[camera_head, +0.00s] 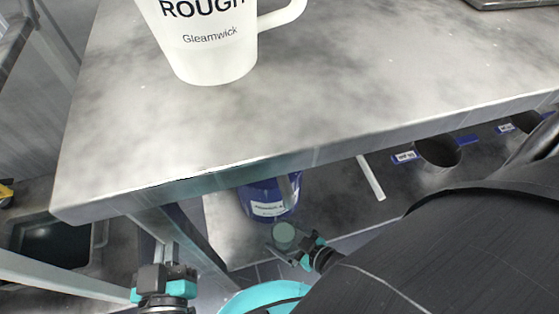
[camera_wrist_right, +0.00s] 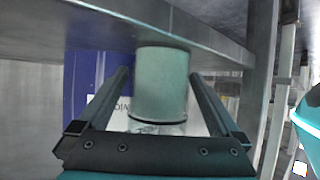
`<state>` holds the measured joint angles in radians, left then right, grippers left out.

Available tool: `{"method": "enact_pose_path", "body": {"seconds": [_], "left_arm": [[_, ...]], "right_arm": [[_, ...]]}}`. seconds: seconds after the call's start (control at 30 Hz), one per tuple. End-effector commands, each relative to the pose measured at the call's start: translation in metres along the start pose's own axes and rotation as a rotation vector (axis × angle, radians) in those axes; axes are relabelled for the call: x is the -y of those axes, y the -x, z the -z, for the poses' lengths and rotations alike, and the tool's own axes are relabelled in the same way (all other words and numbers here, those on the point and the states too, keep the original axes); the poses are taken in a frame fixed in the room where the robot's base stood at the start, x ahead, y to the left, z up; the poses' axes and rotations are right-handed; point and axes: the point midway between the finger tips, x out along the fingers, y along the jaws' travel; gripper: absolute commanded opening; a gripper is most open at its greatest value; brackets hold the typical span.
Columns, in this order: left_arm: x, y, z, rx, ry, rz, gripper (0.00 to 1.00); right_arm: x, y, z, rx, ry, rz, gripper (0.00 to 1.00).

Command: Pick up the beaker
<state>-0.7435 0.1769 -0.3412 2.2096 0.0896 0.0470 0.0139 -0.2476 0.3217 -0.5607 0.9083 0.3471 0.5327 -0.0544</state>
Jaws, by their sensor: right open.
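The beaker, a small grey-green cylinder (camera_head: 285,234), stands under the table's front edge. In the right wrist view the beaker (camera_wrist_right: 161,80) is upright between the two fingers, with a gap on either side. My right gripper (camera_head: 287,247) is open, its fingers pointing at the beaker; the right wrist view also shows its spread fingers (camera_wrist_right: 160,92). The beaker's lower part looks clear and blurred in the wrist view. A black and teal part of my left gripper (camera_head: 165,285) shows at the bottom left; its fingers are hard to make out.
The grey table top (camera_head: 330,95) hangs over the right gripper. A white mug marked ROUGH (camera_head: 212,55) stands on it. A blue labelled container (camera_head: 262,200) sits behind the beaker.

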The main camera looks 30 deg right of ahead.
Motion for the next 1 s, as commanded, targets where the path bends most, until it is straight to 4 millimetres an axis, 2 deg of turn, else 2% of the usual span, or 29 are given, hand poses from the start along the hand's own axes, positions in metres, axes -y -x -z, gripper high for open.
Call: {"method": "enact_pose_path", "body": {"seconds": [0.3, 0.33, 1.0], "left_arm": [[-0.0011, 0.0009, 0.0009, -0.014, 0.004, -0.002, 0.0], [-0.0011, 0.0009, 0.0009, -0.013, 0.004, -0.002, 0.0], [-0.0007, 0.0007, 0.0005, -0.011, 0.003, -0.001, 0.0]], "right_arm": [[0.0, 0.0001, -0.001, 0.001, 0.0, 0.0, 1.0], [0.0, 0.0001, -0.001, 0.001, 0.0, 0.0, 0.98], [-0.0001, -0.0002, -0.0007, 0.0, 0.0, 0.0, 0.22]]}}
